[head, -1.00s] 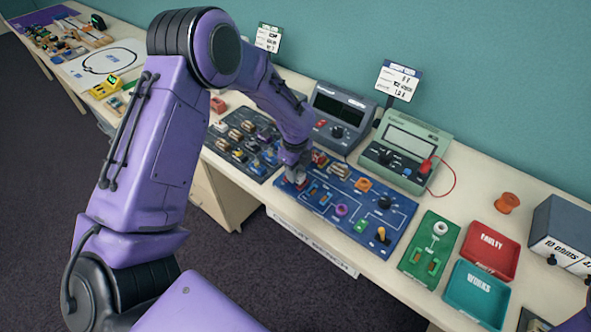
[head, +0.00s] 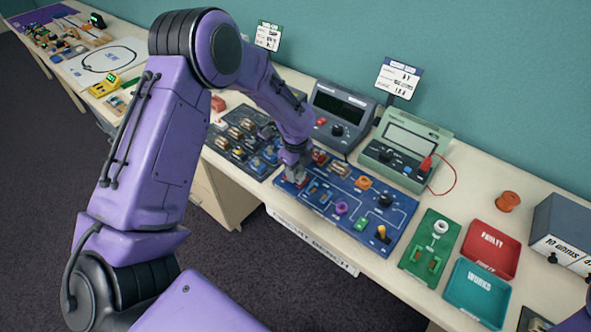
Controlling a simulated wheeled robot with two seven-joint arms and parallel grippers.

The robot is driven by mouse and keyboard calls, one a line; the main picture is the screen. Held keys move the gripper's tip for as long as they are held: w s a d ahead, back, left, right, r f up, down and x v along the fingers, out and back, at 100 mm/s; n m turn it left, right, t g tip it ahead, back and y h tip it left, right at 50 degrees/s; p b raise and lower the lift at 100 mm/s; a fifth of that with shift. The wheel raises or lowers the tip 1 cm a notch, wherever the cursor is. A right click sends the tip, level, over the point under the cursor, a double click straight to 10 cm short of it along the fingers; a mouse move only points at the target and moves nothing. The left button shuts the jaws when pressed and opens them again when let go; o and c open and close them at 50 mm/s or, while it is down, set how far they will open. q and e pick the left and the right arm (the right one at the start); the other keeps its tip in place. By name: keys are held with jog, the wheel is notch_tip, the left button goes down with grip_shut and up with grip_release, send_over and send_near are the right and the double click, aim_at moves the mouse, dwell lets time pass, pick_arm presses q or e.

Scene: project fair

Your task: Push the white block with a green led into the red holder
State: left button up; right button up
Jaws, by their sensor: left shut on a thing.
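My left gripper (head: 294,178) is low over the left end of the blue circuit board (head: 402,221). It is shut on a small pale thing, most likely the white block; the fingers cover most of it and no green led can be made out. A small red part (head: 319,157) sits at the board's upper left edge, just right of my gripper; I cannot tell whether it is the red holder. My right gripper is out of view; only a bit of my right arm shows at the lower right corner.
A dark tray of several blocks (head: 233,152) lies left of the board. A grey meter (head: 341,110) and a green meter (head: 406,140) stand behind it. To the right are a green board (head: 417,263), a red tray (head: 503,232) and a teal tray (head: 477,318).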

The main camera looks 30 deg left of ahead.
pick_arm(q)
jog(key=shift+f, duration=0.25)
jog(key=o, duration=1.6)
notch_tip(320, 180, up, 3)
jog(key=p, duration=0.3)
jog(key=shift+r, duration=2.5)
jog(key=shift+s+f, duration=0.1)
